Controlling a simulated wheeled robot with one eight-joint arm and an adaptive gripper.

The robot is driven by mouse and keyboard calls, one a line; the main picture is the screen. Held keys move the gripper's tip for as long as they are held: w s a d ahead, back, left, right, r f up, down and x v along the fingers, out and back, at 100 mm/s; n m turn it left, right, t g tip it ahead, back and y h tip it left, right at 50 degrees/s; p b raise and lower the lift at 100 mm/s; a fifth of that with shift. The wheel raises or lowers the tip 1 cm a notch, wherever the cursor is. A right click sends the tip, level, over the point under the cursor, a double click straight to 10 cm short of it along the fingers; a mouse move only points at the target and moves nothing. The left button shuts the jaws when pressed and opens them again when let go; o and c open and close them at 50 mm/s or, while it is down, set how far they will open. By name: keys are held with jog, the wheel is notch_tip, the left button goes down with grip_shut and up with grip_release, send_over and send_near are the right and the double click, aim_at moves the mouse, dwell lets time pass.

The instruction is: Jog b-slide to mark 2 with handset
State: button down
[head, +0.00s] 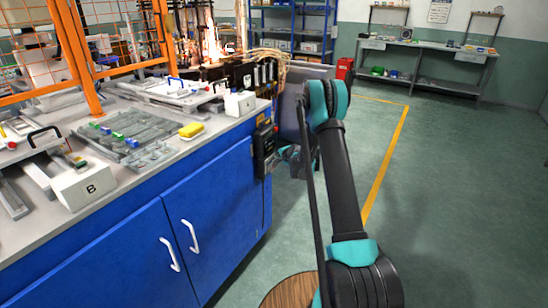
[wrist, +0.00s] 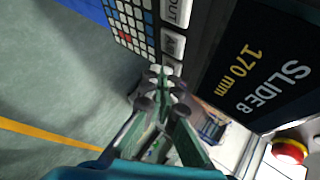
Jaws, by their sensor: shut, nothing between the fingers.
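The dark handset (head: 264,148) is mounted on the right end of the blue bench. In the wrist view its display (wrist: 255,75) reads "SLIDE B 170 mm". A key marked OUT (wrist: 177,10) and a partly readable key (wrist: 173,47) sit beside a keypad (wrist: 133,22). My gripper (wrist: 163,84) is shut and empty, its tips close to the lowest light key; I cannot tell whether they touch. The slide block marked B (head: 86,184) is at the bench's front left. Mark 2 is not readable.
A red button (wrist: 290,151) shows at the lower right of the wrist view. The bench top (head: 213,125) holds a yellow sponge (head: 191,129) and a white box (head: 240,103). Orange mesh frames stand behind. The green floor (head: 440,190) at right is clear.

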dwell(0.8)
jog(key=shift+s+d, duration=0.45)
jog(key=shift+d, duration=0.15)
jog(key=shift+s+d, duration=0.75)
jog(key=shift+d, duration=0.25)
jog(key=shift+s+d, duration=0.7)
jog(key=shift+d, duration=0.3)
